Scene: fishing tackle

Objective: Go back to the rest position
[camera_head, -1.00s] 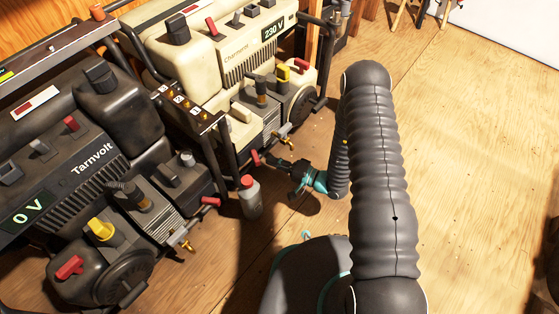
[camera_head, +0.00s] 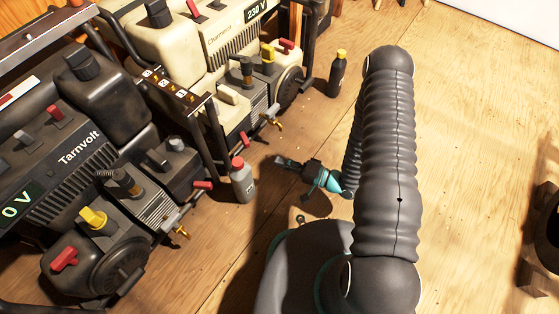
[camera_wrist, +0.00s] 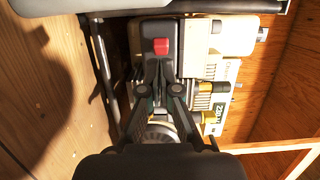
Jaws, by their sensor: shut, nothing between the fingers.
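My gripper (camera_head: 281,160) is shut and empty. In the head view it hangs low in front of the cream generator (camera_head: 205,45), pointing left toward it, with a gap of floor between. In the wrist view my gripper (camera_wrist: 160,70) has its fingers together, and a generator's red switch (camera_wrist: 161,46) shows just beyond them. My ribbed dark arm rises at the right of the head view and hides part of the floor behind it.
A black Tarnvolt generator (camera_head: 100,150) stands at the left. A grey red-capped bottle (camera_head: 243,183) stands left of my gripper, and a black yellow-capped bottle (camera_head: 336,77) stands behind it.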

